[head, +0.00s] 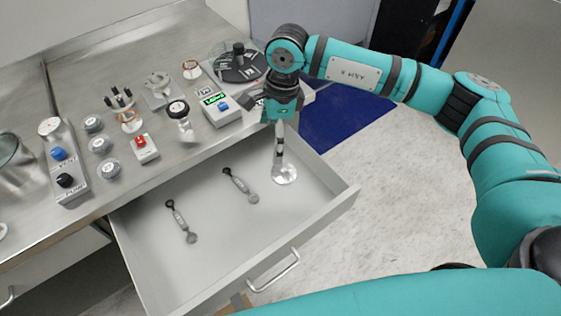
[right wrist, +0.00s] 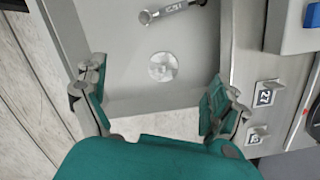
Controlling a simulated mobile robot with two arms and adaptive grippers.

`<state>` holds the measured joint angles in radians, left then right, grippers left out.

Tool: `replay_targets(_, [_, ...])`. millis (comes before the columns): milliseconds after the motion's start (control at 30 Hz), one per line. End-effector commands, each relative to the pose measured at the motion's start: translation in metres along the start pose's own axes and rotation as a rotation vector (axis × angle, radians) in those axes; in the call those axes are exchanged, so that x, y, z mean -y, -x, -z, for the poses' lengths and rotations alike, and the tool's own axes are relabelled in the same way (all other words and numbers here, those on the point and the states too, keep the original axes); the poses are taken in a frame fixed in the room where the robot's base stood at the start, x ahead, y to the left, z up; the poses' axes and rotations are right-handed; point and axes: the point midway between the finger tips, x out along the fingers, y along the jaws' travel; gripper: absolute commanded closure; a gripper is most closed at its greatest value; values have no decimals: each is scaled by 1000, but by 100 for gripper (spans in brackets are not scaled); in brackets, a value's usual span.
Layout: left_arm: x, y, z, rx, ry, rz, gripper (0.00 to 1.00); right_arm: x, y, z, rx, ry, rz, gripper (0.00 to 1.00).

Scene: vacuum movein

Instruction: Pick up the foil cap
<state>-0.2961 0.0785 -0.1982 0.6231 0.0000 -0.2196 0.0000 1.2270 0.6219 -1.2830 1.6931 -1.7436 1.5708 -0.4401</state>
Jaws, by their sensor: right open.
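The foil cap (head: 285,174) is a round, shiny silver disc lying on the floor of the open drawer, near its back right corner. It also shows in the right wrist view (right wrist: 163,66), flat on the drawer floor. My right gripper (head: 279,153) points down above the foil cap in the head view. In the right wrist view the right gripper (right wrist: 155,80) has its fingers wide apart, with the cap between and slightly beyond them and nothing held. The gap between fingertips and cap is hard to judge. My left gripper is not in view.
The grey drawer (head: 333,203) is pulled out, with its walls close around the cap. Two small wrench-like tools (head: 239,185) (head: 180,222) lie left of it. The metal bench (head: 85,85) behind holds switch boxes, knobs and a dark round device (head: 238,65).

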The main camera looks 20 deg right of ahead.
Motion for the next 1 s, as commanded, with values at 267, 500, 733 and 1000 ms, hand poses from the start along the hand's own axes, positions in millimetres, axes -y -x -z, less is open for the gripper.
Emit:
replay_targets(267, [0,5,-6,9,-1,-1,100,16,-6,40,-150,-15,36,3])
replay_targets(500, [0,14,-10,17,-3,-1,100,17,-58,46,-145,-14,34,3])
replay_targets(733, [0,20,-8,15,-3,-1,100,19,-97,51,-143,-14,36,3])
replay_targets(1000, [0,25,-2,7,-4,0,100,19,-117,53,-144,-14,35,3])
